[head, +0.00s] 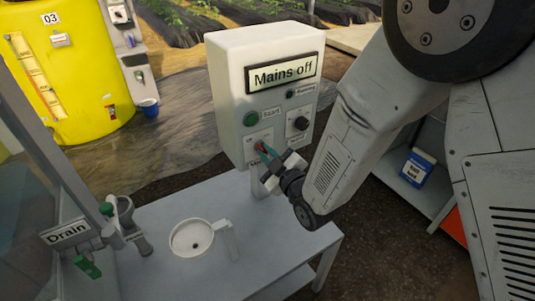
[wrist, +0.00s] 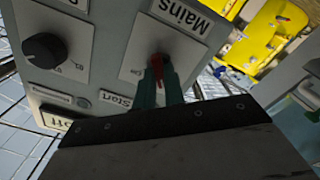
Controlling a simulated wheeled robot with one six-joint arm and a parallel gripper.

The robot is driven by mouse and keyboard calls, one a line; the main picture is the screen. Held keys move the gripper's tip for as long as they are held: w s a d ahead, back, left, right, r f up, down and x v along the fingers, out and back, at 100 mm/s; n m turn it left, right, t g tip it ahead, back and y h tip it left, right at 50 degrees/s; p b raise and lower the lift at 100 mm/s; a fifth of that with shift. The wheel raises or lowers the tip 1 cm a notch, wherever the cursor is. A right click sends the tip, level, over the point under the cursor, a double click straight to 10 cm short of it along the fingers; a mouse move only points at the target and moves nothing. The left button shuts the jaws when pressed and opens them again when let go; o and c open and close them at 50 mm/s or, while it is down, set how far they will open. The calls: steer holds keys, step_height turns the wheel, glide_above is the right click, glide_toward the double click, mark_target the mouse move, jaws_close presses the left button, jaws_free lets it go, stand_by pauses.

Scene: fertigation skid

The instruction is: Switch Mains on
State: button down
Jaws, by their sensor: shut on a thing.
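The white control box (head: 228,115) stands above the grey table, with a display sign (head: 283,73) on it reading "Mains off". The red Mains switch handle (wrist: 158,62) sits on a pale plate marked "Mains" (wrist: 172,40). My gripper (head: 268,152) is at the lower front of the box. Its teal fingers are shut on the red handle in the wrist view, and they hide part of it. The exact angle of the handle is hard to tell.
A green Start button (head: 250,119), a small dark Running lamp (head: 290,94) and a black knob (head: 301,123) are close by on the box. A Drain sign (head: 67,233) is at left, a yellow tank (head: 60,80) behind.

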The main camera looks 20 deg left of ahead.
steer(key=m, duration=0.8)
steer(key=shift+m, duration=0.4)
steer(key=m, duration=0.3)
steer(key=shift+w+m, duration=0.1)
steer(key=shift+m, duration=2.4)
steer(key=c, duration=1.5)
jaws_free()
steer(key=shift+d, duration=0.15)
